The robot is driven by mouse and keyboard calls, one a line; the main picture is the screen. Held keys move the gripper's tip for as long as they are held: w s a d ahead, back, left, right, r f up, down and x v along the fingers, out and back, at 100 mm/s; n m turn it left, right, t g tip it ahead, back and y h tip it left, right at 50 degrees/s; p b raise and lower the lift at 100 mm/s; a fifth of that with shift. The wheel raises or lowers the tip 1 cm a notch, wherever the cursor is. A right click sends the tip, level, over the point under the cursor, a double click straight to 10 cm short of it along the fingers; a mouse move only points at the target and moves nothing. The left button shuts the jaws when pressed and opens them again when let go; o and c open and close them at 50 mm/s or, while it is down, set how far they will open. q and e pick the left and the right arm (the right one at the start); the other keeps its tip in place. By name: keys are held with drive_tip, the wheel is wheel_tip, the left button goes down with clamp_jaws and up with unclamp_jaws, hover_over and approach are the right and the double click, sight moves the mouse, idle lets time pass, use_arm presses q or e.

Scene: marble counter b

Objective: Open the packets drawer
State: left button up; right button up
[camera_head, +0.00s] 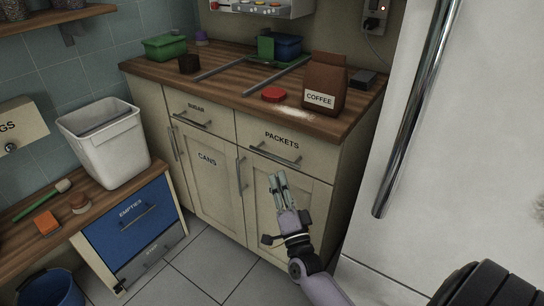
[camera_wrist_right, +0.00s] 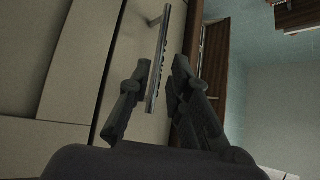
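The packets drawer (camera_head: 300,147), cream with a dark PACKETS label, is in the counter cabinet, right of the SUGAR drawer. It looks shut, its front flush with the cabinet. Its metal bar handle (camera_head: 275,156) runs across the lower front. My right gripper (camera_head: 278,176) is just below and in front of the handle, fingers pointing up toward it. In the right wrist view the handle (camera_wrist_right: 159,60) shows in the gap between the two open fingers (camera_wrist_right: 160,75); no contact is visible. My left gripper is not in view.
Below are cupboard doors with vertical handles (camera_head: 241,174). On the countertop stand a coffee bag (camera_head: 325,80) and a red lid (camera_head: 273,94). A white fridge (camera_head: 470,130) bounds the right side. A blue EMPTIES drawer (camera_head: 120,225) is at lower left. The tiled floor in front is clear.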

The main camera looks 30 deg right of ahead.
sight(272, 156)
drive_tip(key=x, duration=0.9)
drive_tip(key=shift+c, duration=0.5)
clamp_jaws()
